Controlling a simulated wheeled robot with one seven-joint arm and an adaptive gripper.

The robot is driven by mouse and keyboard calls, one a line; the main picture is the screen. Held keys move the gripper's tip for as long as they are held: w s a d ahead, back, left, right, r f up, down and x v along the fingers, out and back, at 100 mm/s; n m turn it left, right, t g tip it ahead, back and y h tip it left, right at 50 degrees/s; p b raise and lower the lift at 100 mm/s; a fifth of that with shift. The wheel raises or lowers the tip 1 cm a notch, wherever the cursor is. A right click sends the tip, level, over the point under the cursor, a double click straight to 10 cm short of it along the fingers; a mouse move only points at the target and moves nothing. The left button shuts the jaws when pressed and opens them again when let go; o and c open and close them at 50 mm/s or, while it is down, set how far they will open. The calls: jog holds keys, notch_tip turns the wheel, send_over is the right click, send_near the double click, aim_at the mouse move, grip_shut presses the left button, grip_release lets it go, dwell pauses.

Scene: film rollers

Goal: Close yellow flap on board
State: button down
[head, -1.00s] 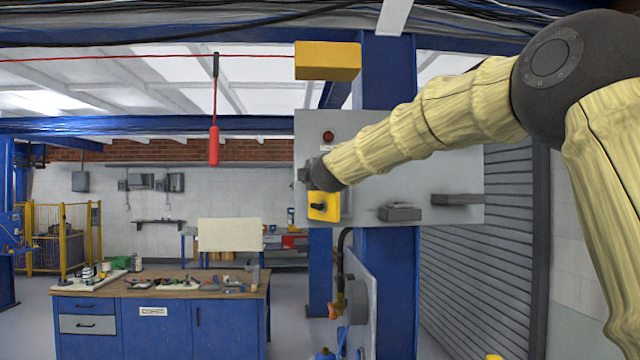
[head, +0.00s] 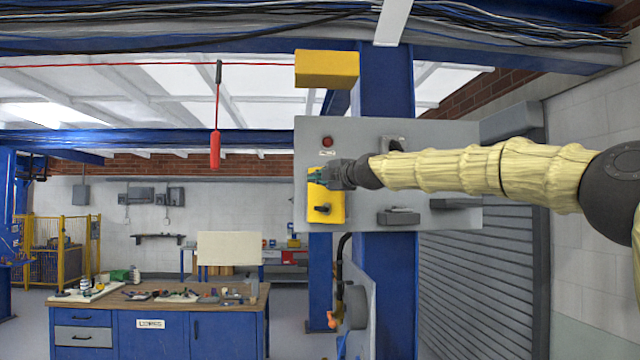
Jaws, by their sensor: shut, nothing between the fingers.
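A grey board (head: 360,135) is fixed to a blue column. On its left part is a yellow plate (head: 334,212) with a dark knob (head: 322,209); I cannot tell whether this plate is the flap itself. A yellow box (head: 326,68) also sits above the board. My gripper (head: 318,175) is at the upper end of the yellow plate, reaching in from the right, with its fingertips shut and empty. The wrist and fingers hide part of the plate's top, and I cannot tell whether they touch it.
A red light (head: 327,142) and grey blocks (head: 398,216) stick out from the board. A red handle (head: 214,150) hangs on a cord to the left. A workbench (head: 150,300) with tools stands lower left, with free air between it and the board.

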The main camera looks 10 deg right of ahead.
jog(key=shift+d+y, duration=0.2)
jog(key=shift+y, duration=0.1)
jog(key=shift+d+b, duration=0.25)
jog(key=shift+b, duration=0.25)
jog(key=shift+d, duration=0.1)
